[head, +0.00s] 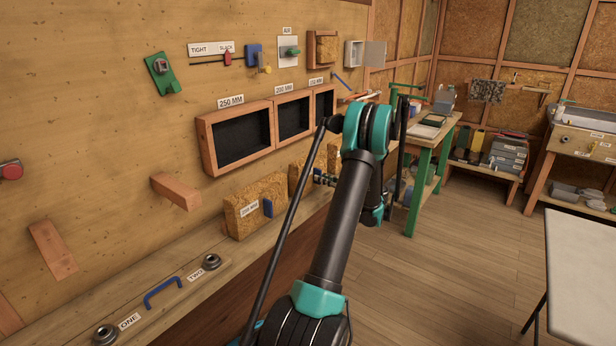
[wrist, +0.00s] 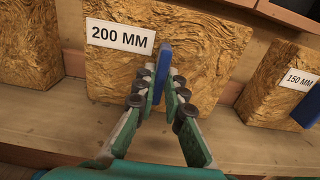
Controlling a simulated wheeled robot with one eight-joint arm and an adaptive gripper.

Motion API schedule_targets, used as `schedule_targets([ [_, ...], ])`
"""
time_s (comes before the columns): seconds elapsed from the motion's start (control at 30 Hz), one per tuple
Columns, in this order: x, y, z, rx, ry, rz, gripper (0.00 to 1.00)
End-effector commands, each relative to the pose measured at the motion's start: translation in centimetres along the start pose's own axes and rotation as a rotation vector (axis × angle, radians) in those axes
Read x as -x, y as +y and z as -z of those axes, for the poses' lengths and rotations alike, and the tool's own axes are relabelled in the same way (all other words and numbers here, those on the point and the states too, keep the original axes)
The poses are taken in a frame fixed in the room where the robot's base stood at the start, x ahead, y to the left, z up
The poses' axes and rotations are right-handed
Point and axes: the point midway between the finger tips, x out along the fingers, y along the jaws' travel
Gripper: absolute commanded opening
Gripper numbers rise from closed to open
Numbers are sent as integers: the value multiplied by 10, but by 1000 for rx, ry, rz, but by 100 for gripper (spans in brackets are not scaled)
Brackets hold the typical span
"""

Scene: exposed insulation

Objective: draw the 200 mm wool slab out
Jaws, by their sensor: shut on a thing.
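The 200 mm wool slab (wrist: 200,45), a golden-brown fibrous block with a white "200 MM" label, stands upright on the wooden ledge in the wrist view. A blue upright tab (wrist: 164,60) sticks out of its front face. My gripper (wrist: 161,88) is shut on this tab, one finger on each side. In the head view the slab (head: 297,180) shows partly behind my arm, and my gripper (head: 322,180) is small at its front right. The slab's back is hidden.
The 150 mm slab (wrist: 278,85) stands close on the right; another slab (wrist: 25,50) stands on the left. The bare ledge (wrist: 240,150) lies in front. Above are wooden-framed dark openings (head: 242,138). A green-legged bench (head: 425,150) stands beyond my arm; the floor (head: 455,260) is clear.

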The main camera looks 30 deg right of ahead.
Motion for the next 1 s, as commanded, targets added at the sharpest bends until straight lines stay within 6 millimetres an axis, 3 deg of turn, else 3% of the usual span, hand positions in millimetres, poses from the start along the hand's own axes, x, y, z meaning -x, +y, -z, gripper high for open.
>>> schedule_targets([
  [1.0,12,0,0,0,-1,1,0],
])
